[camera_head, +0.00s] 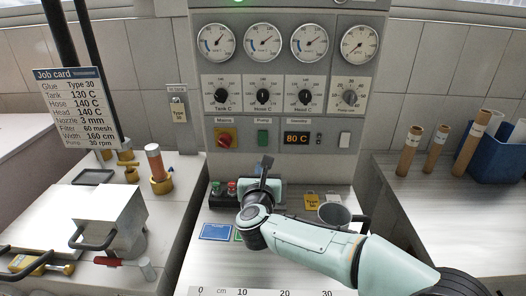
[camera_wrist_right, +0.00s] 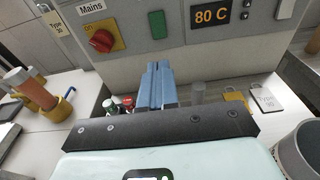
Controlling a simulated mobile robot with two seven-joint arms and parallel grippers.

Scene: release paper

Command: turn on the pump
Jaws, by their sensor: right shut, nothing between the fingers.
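The green pump switch (camera_head: 263,139) sits under the "Pump" label on the grey control panel, between the Mains switch and the 80 C display. It also shows in the right wrist view (camera_wrist_right: 158,25), above and beyond the fingertips. My right gripper (camera_head: 266,160) is shut and empty, pointing up at the panel just below the pump switch. Its blue fingers (camera_wrist_right: 154,66) are together in the right wrist view. I cannot tell whether they touch the panel; a gap to the switch shows. My left gripper is in neither view.
The red Mains knob (camera_head: 226,138) is left of the pump switch, and the 80 C display (camera_head: 297,138) is right of it. Job card (camera_head: 75,108) at left.

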